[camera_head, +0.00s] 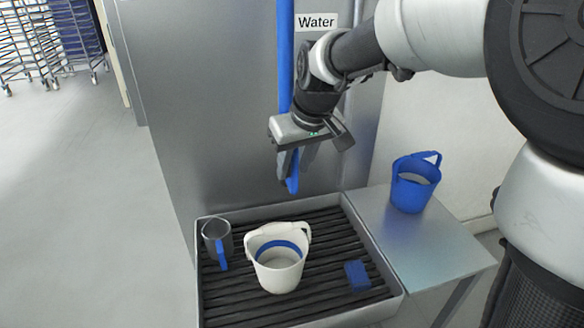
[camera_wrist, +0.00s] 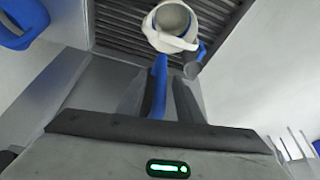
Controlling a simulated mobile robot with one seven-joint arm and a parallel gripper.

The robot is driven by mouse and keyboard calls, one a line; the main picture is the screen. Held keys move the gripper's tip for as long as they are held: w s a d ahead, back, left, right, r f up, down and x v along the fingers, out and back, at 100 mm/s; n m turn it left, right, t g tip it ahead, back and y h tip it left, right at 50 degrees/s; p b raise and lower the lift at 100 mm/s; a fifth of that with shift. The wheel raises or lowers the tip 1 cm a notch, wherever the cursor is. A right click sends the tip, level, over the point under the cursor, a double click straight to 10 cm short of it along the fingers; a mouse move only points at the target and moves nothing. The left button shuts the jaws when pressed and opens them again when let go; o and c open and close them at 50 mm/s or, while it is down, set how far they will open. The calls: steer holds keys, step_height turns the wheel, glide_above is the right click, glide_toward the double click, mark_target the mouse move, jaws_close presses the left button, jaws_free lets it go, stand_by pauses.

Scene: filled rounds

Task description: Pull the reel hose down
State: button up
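The blue reel hose (camera_head: 285,60) hangs straight down in front of the metal wall panel, left of the "Water" sign (camera_head: 317,21). Its lower end (camera_head: 293,184) hangs above the drain tray. My gripper (camera_head: 297,165) points down at the hose's lower part. In the wrist view, the hose (camera_wrist: 158,85) lies between the two fingers of my gripper (camera_wrist: 160,90), closer to the left one. A gap shows between the hose and the right finger, so the gripper looks open around it.
The slatted tray (camera_head: 230,309) holds a white bucket (camera_head: 279,276), a steel jug (camera_head: 217,240) with a blue handle and a blue block (camera_head: 357,276). A blue bucket (camera_head: 410,190) stands on the side table (camera_head: 440,245). The floor at left is clear.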

steer(key=p+v, duration=0.2)
steer(key=v, duration=1.2)
steer(key=shift+s+d+f, duration=0.1)
steer(key=shift+s, duration=0.1)
steer(key=s+d+f+m+t+h, duration=0.1)
steer(key=s+d+f+m, duration=0.25)
steer(key=s+d, duration=0.4)
steer(key=s+d+f+m+t+h, duration=0.15)
steer(key=s+d+f, duration=0.3)
steer(key=s, duration=0.65)
step_height(320, 180, up, 17)
steer(key=p, duration=1.6)
steer(key=shift+w+g+p, duration=0.25)
steer(key=shift+g+p, duration=0.05)
steer(key=shift+g, duration=0.05)
